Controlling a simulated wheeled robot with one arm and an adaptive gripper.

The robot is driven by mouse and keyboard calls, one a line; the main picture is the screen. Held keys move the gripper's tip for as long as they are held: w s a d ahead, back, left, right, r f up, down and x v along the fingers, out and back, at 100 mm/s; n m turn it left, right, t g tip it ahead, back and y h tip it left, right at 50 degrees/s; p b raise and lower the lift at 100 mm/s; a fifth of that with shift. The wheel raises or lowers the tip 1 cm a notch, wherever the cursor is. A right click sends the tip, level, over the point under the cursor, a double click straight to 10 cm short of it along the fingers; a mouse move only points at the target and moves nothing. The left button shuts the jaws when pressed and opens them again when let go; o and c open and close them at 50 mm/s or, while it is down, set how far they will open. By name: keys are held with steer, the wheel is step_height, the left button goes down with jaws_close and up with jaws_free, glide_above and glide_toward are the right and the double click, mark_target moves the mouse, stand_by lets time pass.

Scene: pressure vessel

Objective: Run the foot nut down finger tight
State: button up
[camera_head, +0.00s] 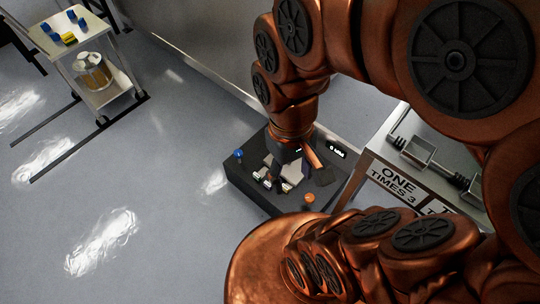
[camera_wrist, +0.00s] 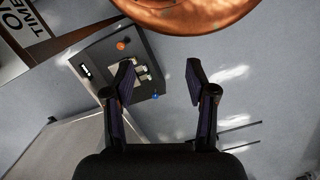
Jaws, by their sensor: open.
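No part can be picked out for sure as the foot nut. A dark box (camera_head: 254,190) stands on the floor beside the large grey wall, and it also shows in the wrist view (camera_wrist: 103,52). On its top are a pale metal fixture (camera_wrist: 141,74), an orange round piece (camera_wrist: 122,45) and a blue round piece (camera_wrist: 155,96). My gripper (camera_wrist: 160,70) is open, with nothing between its fingers. In the wrist view its left finger overlaps the box beside the fixture; the right finger is over bare floor. Contact cannot be told.
A small lit display (camera_head: 337,151) is on the box. A metal bench (camera_head: 376,160) marked "ONE TIMES 3" stands close on the right. A cart (camera_head: 95,48) with blue and yellow items stands at the upper left. The floor on the left is mostly clear.

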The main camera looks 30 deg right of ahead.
steer(key=w+d+f+b, duration=0.6)
steer(key=w+f+b, duration=0.4)
steer(key=w+f, duration=0.25)
steer(key=w+d+f+b, duration=0.5)
steer(key=w+f+b, duration=0.4)
steer(key=w+f, duration=0.35)
steer(key=w+d+f+b, duration=0.4)
steer(key=d+f+b, duration=0.1)
steer(key=f, duration=0.7)
steer(key=w+d+f+n+t+b, duration=0.1)
steer(key=w+d+f+b, duration=0.4)
steer(key=f, duration=0.8)
steer(key=w+d+f+n+b, duration=0.1)
steer(key=w+d+f+b, duration=0.3)
steer(key=f, duration=0.8)
steer(key=shift+w+d+f+t+b, duration=0.2)
steer(key=shift+d+b, duration=0.3)
steer(key=shift+b, duration=0.6)
steer(key=shift+w+d+f+t+b, duration=0.15)
steer(key=shift+d+b, duration=0.3)
steer(key=shift+b, duration=0.65)
steer(key=shift+d+f, duration=0.15)
steer(key=shift+f, duration=0.25)
step_height(320, 180, down, 8)
steer(key=b, duration=0.2)
steer(key=shift+r+b, duration=0.25)
steer(key=shift+b, duration=0.15)
jaws_close()
